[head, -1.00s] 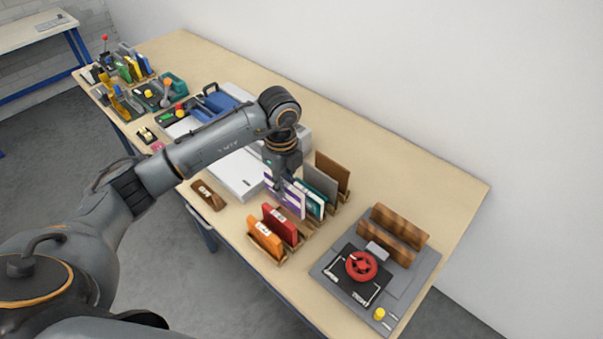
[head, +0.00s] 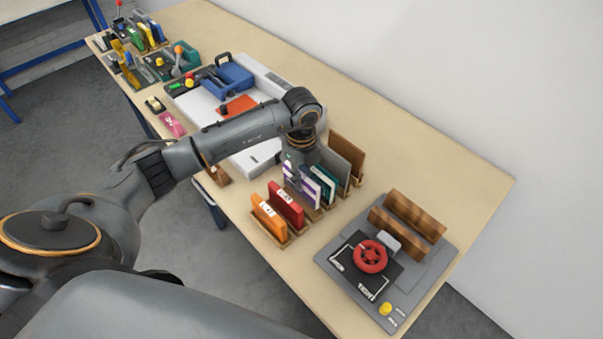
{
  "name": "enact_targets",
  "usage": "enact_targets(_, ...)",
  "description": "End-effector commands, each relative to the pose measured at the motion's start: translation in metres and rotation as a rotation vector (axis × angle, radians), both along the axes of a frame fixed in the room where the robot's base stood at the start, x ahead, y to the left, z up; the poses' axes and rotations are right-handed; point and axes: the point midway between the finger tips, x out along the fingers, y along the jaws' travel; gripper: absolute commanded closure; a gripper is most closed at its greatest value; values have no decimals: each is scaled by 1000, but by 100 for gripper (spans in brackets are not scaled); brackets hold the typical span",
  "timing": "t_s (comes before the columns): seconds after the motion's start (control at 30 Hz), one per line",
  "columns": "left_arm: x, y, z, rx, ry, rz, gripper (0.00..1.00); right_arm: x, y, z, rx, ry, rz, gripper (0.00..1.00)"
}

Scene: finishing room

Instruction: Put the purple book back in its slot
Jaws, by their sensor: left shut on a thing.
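The purple book (head: 302,186), with white and purple bands, stands nearly upright in the wooden rack's row (head: 309,215), between the red book (head: 286,207) and the teal book (head: 324,185). My left gripper (head: 297,172) is shut on its upper part from above. The book's lower edge is hidden behind the red book, so I cannot tell whether it rests on the rack's base. My right gripper is out of view.
An orange book (head: 268,218) stands at the rack's near end; grey and brown boards (head: 346,158) stand at its far end. A press with a red handwheel (head: 370,257) sits to the right. A white machine (head: 258,150) lies behind my left arm.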

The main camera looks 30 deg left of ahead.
Motion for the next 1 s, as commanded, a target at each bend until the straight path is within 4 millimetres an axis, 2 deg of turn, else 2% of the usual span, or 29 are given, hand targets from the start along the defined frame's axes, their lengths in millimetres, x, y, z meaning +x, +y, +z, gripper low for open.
enact_targets(0.03,0,0,-10,0,0,0,100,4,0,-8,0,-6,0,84)
enact_targets(0.23,0,0,-24,1,-1,0,100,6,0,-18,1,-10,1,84)
enact_targets(1.0,0,0,-24,0,-1,0,100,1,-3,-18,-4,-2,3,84)
